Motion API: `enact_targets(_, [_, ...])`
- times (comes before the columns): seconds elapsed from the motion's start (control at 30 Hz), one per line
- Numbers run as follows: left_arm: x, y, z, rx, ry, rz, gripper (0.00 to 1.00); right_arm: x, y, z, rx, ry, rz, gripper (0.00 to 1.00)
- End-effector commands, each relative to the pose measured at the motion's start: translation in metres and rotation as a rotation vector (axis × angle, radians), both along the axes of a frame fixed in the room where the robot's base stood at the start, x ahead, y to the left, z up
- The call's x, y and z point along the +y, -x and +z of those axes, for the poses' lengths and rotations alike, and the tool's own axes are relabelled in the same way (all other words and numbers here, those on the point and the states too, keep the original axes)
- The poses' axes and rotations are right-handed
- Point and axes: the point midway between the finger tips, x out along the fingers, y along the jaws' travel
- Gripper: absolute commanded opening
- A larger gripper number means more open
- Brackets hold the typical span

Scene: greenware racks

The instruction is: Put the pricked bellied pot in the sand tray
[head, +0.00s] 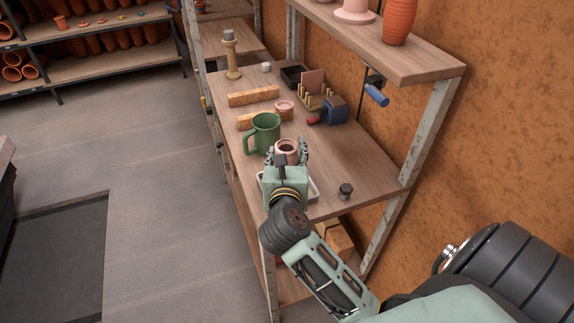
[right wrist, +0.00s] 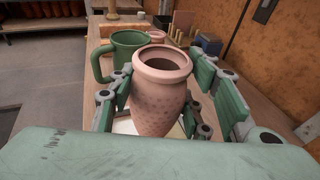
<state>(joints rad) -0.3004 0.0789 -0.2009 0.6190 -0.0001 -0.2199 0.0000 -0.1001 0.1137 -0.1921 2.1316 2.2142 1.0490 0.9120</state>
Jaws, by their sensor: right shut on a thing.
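The pricked bellied pot (right wrist: 158,100) is pale pink, with a wide collar and dotted holes over its belly. It stands upright between the fingers of my right gripper (head: 287,152), which is shut on it. In the head view the pot's rim (head: 286,146) shows just beyond the gripper. The sand tray (head: 314,188) is a pale, shallow tray mostly hidden under my right gripper. In the right wrist view its light surface shows behind and below the pot. The pot's base is hidden, so I cannot tell whether it touches the tray. My left gripper is not in view.
A green mug (head: 263,133) stands just beyond the pot. A small pink pot (head: 285,107), wooden blocks (head: 253,96), a blue tool (head: 334,111) and a pegged rack (head: 316,97) stand farther back. A small dark-topped item (head: 345,191) is at right. An upper shelf (head: 420,65) overhangs.

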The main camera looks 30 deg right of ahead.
Motion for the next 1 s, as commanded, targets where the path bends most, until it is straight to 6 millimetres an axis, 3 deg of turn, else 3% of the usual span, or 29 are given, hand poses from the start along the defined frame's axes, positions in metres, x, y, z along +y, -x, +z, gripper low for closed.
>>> enact_targets(0.2, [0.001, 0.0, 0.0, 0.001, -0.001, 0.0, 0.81, 0.0, 0.001, -0.031, 0.003, 0.004, 0.001, 0.12])
enact_targets(0.63, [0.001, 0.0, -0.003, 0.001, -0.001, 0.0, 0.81, 0.0, 0.001, -0.039, 0.0, 0.001, 0.001, 0.12])
enact_targets(0.67, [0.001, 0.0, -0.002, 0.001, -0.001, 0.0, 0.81, 0.0, 0.001, -0.039, 0.002, 0.001, 0.0, 0.47])
enact_targets(0.87, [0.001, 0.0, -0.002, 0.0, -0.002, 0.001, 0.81, 0.0, 0.001, -0.038, 0.003, 0.0, 0.0, 0.64])
enact_targets(1.0, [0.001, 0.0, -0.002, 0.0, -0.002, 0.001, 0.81, 0.0, 0.001, -0.038, 0.002, 0.001, 0.0, 0.64])
